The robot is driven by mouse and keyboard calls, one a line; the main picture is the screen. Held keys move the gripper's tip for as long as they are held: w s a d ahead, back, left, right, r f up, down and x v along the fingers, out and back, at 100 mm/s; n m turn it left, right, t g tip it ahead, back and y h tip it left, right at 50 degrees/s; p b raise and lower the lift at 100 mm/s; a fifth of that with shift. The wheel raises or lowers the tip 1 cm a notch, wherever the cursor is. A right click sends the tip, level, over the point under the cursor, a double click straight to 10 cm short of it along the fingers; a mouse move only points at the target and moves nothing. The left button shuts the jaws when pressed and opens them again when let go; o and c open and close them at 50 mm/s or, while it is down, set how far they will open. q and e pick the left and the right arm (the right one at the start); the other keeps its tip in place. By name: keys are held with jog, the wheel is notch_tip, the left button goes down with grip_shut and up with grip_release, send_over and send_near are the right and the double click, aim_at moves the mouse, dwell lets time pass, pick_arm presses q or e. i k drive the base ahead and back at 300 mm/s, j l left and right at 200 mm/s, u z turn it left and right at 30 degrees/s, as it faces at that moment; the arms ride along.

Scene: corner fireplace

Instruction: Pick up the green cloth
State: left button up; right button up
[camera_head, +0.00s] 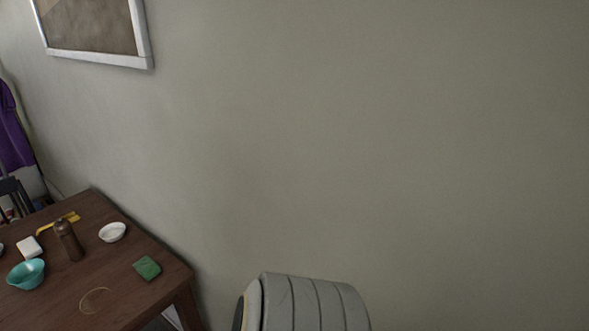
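The green cloth (147,268) lies as a small folded square on the dark wooden table (128,302), near its right edge. No gripper shows in the head view, so I cannot see either one relative to the cloth. Nothing covers the cloth.
On the table a white bowl (112,232), a brown bottle-like object (68,240), a teal bowl (26,274), a white block (30,247) and a yellow item (57,223) stand left of the cloth. A grey ribbed rounded object (308,303) is at the bottom. A wall (370,130) fills the right.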

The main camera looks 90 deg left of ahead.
aim_at(148, 270)
jog(key=u, duration=3.9)
